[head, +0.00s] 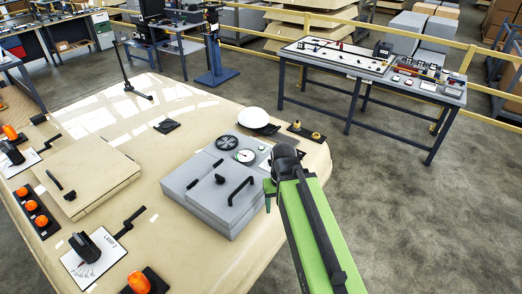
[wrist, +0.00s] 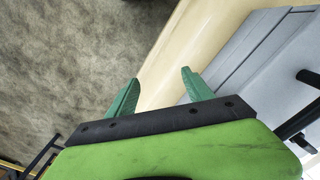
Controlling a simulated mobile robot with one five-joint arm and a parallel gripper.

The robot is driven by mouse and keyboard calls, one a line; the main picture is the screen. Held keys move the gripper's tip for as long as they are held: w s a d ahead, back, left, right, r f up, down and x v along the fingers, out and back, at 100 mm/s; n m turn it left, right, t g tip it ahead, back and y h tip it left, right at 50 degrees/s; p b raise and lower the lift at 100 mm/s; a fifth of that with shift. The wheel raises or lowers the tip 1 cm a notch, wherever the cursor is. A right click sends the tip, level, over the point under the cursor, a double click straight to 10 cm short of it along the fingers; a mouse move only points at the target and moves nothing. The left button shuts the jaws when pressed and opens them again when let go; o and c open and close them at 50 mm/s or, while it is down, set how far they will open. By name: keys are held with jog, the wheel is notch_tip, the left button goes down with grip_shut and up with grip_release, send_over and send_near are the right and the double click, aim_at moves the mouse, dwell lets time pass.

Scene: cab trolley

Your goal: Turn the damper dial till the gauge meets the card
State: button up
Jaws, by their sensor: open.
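A grey box unit (head: 190,190) stands on the cream surface. On its top are a black round spoked piece (head: 227,142), which may be the damper dial, and a white-faced gauge (head: 245,156) beside it. The needle and any card at the gauge are too small to read. My gripper (wrist: 156,88) is open, with two teal fingers apart and nothing between them. In the head view my green arm reaches up to the right side of the grey unit. The wrist view shows part of the grey unit (wrist: 245,60) right of the fingers; no dial or gauge shows there.
A black bar handle (head: 240,190) and small black knob (head: 220,178) rise from the unit's lid. A white dome (head: 252,117) and a plate with yellowish knobs (head: 304,131) stand behind. A LAMP 2 card (head: 88,262) with a lever lies front left. Open floor (head: 400,220) is at right.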

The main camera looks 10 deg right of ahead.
jog(key=w+r+m+p, duration=0.1)
jog(key=w+r+p, duration=0.2)
jog(key=r+p, duration=0.6)
jog(key=w+r+p, duration=0.4)
jog(key=r+p, duration=0.3)
jog(key=r, duration=0.4)
jog(key=w+d+f+m, duration=0.15)
jog(key=w+m, duration=0.25)
jog(key=w, duration=1.1)
jog(key=f+b, duration=0.5)
jog(key=b, duration=0.1)
jog(key=f+b, duration=0.5)
jog(key=f, duration=0.1)
jog(key=f+b, duration=0.5)
jog(key=b, duration=0.1)
jog(key=shift+w+d+f+b, duration=0.15)
jog(key=shift+d+f+b, duration=0.05)
jog(key=shift+d+b, duration=0.15)
jog(key=shift+r, duration=0.15)
jog(key=shift+c, duration=0.3)
